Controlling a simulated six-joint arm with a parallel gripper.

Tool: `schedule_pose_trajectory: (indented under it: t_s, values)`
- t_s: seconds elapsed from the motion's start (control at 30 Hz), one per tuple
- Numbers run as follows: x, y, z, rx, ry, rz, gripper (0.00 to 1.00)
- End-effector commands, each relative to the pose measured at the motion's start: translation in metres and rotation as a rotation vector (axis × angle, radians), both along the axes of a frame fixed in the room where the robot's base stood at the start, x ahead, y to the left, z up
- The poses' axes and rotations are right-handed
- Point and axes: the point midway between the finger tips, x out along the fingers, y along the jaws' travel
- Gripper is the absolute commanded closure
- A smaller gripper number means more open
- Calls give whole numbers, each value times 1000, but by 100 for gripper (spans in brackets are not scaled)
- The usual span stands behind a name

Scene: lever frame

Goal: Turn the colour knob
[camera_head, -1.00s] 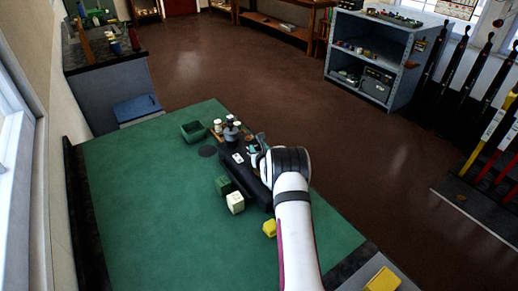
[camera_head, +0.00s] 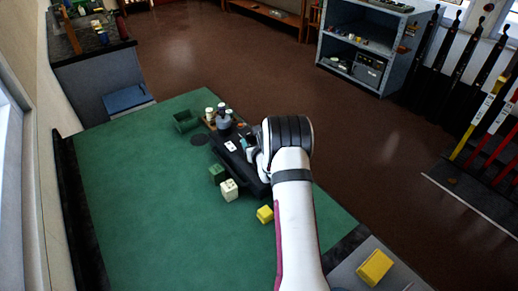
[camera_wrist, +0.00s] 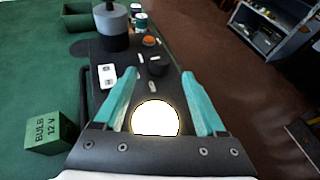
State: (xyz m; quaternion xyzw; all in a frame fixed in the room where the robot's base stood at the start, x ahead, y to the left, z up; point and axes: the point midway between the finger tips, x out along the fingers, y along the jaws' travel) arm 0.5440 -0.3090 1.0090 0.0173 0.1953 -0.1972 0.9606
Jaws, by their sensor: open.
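A dark console (camera_head: 243,168) lies on the green mat and also fills the middle of the wrist view (camera_wrist: 122,85). On it, in the wrist view, is a round black knob (camera_wrist: 157,66) with small white marks beside it; I take this as the colour knob. Nearer me is a glowing white round disc (camera_wrist: 156,119). My gripper (camera_wrist: 160,72) is open, its teal fingers on either side of the disc, with the knob appearing between the fingertips. I see no contact with the knob. In the head view my arm hides part of the console and most of the gripper (camera_head: 250,145).
A grey cylinder (camera_wrist: 110,28) stands at the console's far end, near an orange button (camera_wrist: 150,41). A white card (camera_wrist: 106,76) lies left. A green box marked BULB 12 V (camera_wrist: 48,133), a pale cube (camera_head: 229,190) and a yellow block (camera_head: 265,214) sit nearby. The mat's left is clear.

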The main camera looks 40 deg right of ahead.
Motion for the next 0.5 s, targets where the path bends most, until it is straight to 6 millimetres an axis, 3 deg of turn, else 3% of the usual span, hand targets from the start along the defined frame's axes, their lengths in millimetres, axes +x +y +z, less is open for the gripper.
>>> schedule_pose_trajectory:
  t_s: [0.3, 0.5]
  values:
    - [-66, 29, 30, 0, -1, -1, 27]
    - [-81, 36, 37, 0, -1, 0, 27]
